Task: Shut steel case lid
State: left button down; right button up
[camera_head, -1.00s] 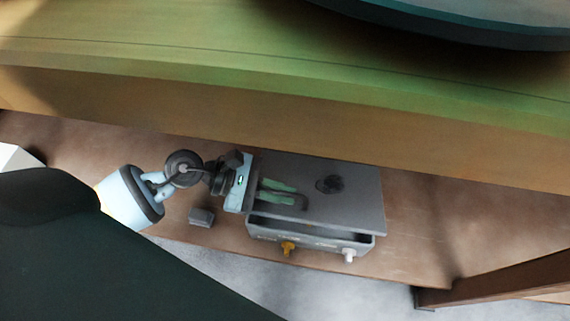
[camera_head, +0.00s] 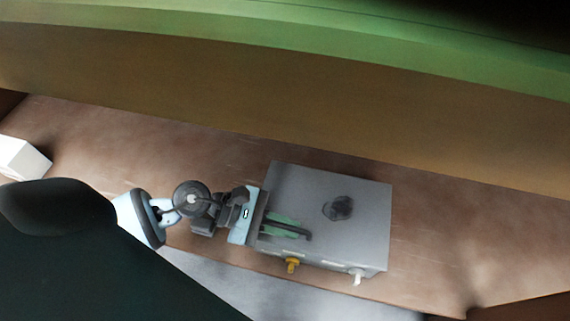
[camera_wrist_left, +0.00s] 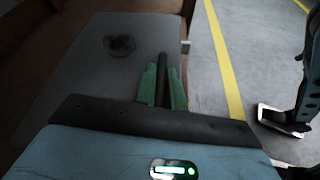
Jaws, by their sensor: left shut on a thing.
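The steel case (camera_head: 325,262) stands on the brown wooden shelf, with its grey lid (camera_head: 310,185) lying flat over it. No gap shows between lid and case in the head view. The lid has a dark bar handle (camera_head: 306,236) near its front left and a dark round mark (camera_head: 338,208). My left gripper (camera_head: 297,230) comes in from the left, its green fingers shut on the handle. The left wrist view shows the fingers (camera_wrist_left: 163,72) on either side of the handle, above the lid (camera_wrist_left: 95,65).
A yellow fitting (camera_head: 292,265) and a white fitting (camera_head: 357,276) stick out of the case front. A wooden panel with a green top (camera_head: 300,100) rises behind the shelf. A white box (camera_head: 22,158) is at far left. The shelf right of the case is clear.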

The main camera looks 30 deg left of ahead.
pick_arm(q)
jog(key=shift+s+f, duration=0.1)
jog(key=shift+f, duration=0.25)
jog(key=c, duration=1.6)
grip_release()
jog(key=shift+o, duration=0.6)
jog(key=shift+r, duration=0.1)
jog(key=shift+p+v, duration=0.9)
jog(key=shift+v, duration=2.95)
